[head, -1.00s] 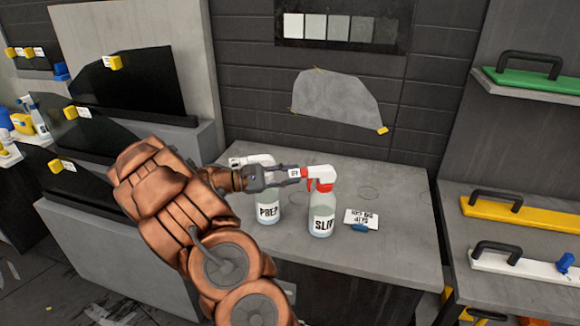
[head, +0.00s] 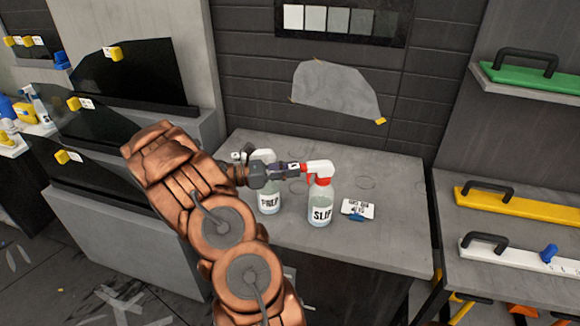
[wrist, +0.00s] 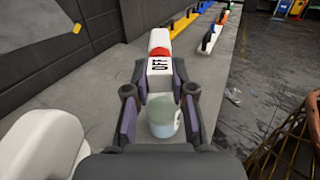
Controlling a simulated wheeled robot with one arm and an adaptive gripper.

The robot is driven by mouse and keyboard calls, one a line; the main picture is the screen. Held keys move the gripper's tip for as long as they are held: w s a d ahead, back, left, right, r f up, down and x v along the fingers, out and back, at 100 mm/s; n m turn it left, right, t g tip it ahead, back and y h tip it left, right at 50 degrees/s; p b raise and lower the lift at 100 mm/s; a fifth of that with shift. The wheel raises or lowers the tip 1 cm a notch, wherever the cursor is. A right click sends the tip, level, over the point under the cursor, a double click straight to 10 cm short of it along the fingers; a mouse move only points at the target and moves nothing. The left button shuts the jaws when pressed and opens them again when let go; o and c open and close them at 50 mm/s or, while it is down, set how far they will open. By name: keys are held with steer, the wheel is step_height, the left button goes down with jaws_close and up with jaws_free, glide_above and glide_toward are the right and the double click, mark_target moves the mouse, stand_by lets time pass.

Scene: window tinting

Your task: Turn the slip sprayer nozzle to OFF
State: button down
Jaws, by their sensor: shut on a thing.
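The slip sprayer (head: 320,208) stands upright on the grey bench, a clear bottle labelled SLIP with a white and red spray head (head: 319,171). My gripper (head: 297,168) reaches it from the left at nozzle height. In the wrist view my gripper (wrist: 159,74) is shut on the white nozzle (wrist: 158,68), a finger on each side. The nozzle face toward the wrist camera reads OFF, with the letters turned sideways. The bottle body (wrist: 162,122) shows between the fingers. In the head view the fingers partly hide the nozzle and its marking is too small to read.
The PREP bottle (head: 269,202) stands just left of the slip sprayer, close to my gripper. A white card (head: 358,209) with a blue piece lies to the right. The bench (head: 392,245) is clear farther right. Shelves with coloured tools (head: 518,211) stand at the right.

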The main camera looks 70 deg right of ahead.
stand_by(0.4)
steer(key=c, duration=1)
jaws_free()
steer(key=shift+o, duration=0.2)
steer(key=v, duration=1.2)
steer(key=s+a+r+m+t+y, duration=0.2)
steer(key=s+a+r, duration=0.1)
steer(key=a, duration=0.4)
steer(key=s+a+r+m+t+y, duration=0.2)
steer(key=a, duration=0.5)
steer(key=s+a+m+t+y, duration=0.1)
steer(key=s+a+t+y, duration=0.2)
steer(key=a, duration=1)
steer(key=s+a+f+m+t+y+b, duration=0.1)
steer(key=s+a+t+y, duration=0.2)
steer(key=a, duration=1.1)
steer(key=s+t, duration=0.2)
steer(key=t, duration=0.1)
steer(key=shift+s+a+f+m, duration=0.3)
steer(key=shift+s+f+m, duration=0.05)
steer(key=shift+s+m, duration=0.05)
